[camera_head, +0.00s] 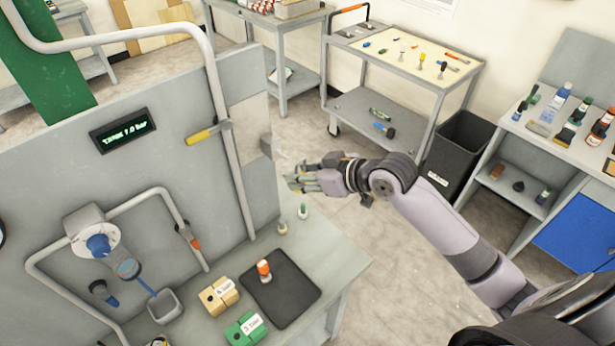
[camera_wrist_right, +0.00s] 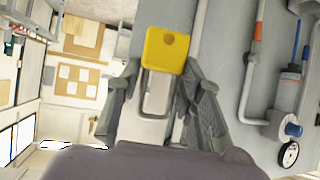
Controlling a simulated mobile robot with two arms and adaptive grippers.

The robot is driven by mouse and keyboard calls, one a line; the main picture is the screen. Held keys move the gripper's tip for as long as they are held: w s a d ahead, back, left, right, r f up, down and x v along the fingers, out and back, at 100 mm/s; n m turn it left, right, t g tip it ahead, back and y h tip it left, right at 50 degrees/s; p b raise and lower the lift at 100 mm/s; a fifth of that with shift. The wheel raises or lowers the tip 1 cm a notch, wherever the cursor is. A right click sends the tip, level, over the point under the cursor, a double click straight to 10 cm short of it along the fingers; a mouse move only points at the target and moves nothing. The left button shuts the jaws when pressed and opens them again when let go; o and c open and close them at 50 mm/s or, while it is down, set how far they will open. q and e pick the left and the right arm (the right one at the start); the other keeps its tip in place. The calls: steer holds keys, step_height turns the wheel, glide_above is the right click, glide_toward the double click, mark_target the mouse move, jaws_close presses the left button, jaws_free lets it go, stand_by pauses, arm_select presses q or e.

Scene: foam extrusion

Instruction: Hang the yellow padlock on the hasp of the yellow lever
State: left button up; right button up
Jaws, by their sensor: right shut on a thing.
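The yellow lever (camera_head: 207,132) is on the vertical pipe beside the grey panel in the head view; its hasp is too small to make out. My right gripper (camera_head: 303,180) is to the right of the lever and apart from it, above the workbench. In the right wrist view, the yellow padlock (camera_wrist_right: 167,50) is at the tips of my right gripper (camera_wrist_right: 162,78), which is shut on it. Its grey shackle shows between the fingers, towards the palm. I cannot pick out the padlock in the head view. My left gripper is not in view.
Pipes and the grey panel (camera_head: 165,165) stand left of my right gripper. A tool cart (camera_head: 462,82) and a black bin (camera_head: 455,150) stand farther back.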

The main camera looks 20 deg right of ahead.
mark_target(287, 158)
steer(key=shift+w+a+f, duration=0.1)
steer(key=shift+w+a, duration=0.2)
steer(key=shift+w, duration=0.6)
steer(key=shift+w+a, duration=0.35)
steer(key=shift+w, duration=0.5)
steer(key=shift+w+a+f, duration=0.1)
steer(key=shift+w+a, duration=0.2)
steer(key=shift+w, duration=0.6)
steer(key=shift+w+a+f, duration=0.2)
steer(key=shift+w+f, duration=0.3)
steer(key=o, duration=1.2)
steer(key=shift+o, duration=0.2)
